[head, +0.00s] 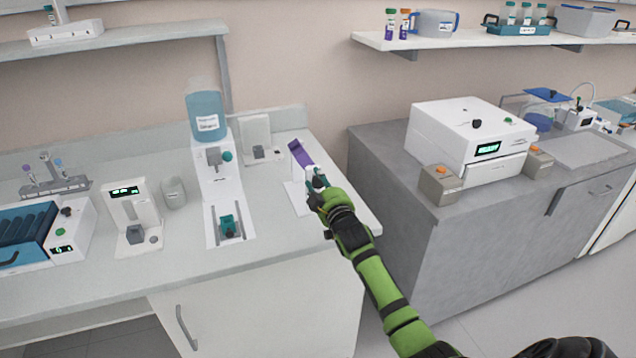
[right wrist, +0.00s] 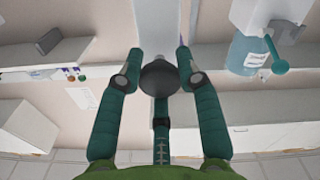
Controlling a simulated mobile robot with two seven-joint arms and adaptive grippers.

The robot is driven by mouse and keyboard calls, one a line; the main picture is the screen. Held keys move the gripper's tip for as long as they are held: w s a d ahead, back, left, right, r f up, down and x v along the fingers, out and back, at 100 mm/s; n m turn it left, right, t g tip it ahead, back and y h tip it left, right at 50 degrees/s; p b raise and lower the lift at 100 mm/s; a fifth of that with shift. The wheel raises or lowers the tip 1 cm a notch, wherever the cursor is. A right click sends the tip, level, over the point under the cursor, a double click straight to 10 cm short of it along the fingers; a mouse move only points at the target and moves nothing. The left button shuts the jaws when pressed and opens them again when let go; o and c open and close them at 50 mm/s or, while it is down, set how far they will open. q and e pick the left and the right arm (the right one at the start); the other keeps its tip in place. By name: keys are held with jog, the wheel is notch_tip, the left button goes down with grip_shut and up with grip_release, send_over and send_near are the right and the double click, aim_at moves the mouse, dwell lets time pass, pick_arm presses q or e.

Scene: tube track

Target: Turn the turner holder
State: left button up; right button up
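The turner holder is a small white stand (head: 298,200) near the right end of the white bench. A purple tube (head: 301,153) is held in it, tilted with its upper end to the left. My right gripper (head: 317,190) is at the front of the stand and hides part of it. In the right wrist view, its green fingertips (right wrist: 158,72) lie against both sides of a dark round knob (right wrist: 158,80), apparently closed on it. The purple tube shows there only as a thin sliver. My left gripper is not in view.
A dispenser with a blue bottle (head: 206,117) stands left of the holder, with a teal part (head: 229,226) at its base. A small white device (head: 257,140) stands behind. The bench's right edge is close. A white machine (head: 470,138) sits on the grey counter.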

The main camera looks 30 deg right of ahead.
jog(key=o, duration=0.4)
jog(key=shift+s+d+f, duration=0.1)
jog(key=shift+d+f, duration=0.05)
jog(key=shift+f, duration=0.3)
jog(key=shift+d+r, duration=0.1)
jog(key=shift+s+a+r, duration=0.1)
jog(key=shift+s+a, duration=0.1)
jog(key=v, duration=1.1)
jog(key=shift+s, duration=0.3)
